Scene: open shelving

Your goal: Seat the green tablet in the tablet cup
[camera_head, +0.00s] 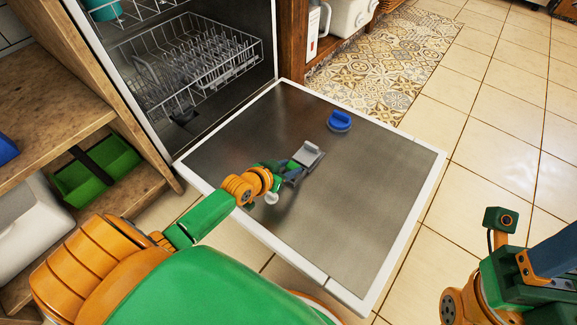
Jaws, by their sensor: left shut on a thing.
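My left gripper (293,173) reaches in from the left and is low over the inner face of the open dishwasher door (370,215). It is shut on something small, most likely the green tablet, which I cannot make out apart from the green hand. A grey flap (308,153) stands tilted right at the fingertips; it looks like the lid of the tablet cup. The cup's opening is hidden behind the gripper. My right arm's wrist parts (520,265) show at the lower right, away from the door; whether that gripper is open cannot be told.
A blue round cap (340,121) sits on the door behind the flap. A wire rack (190,65) is inside the dishwasher. Green bins (80,185) stand on the left shelf. The door's right half and the tiled floor (500,150) are clear.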

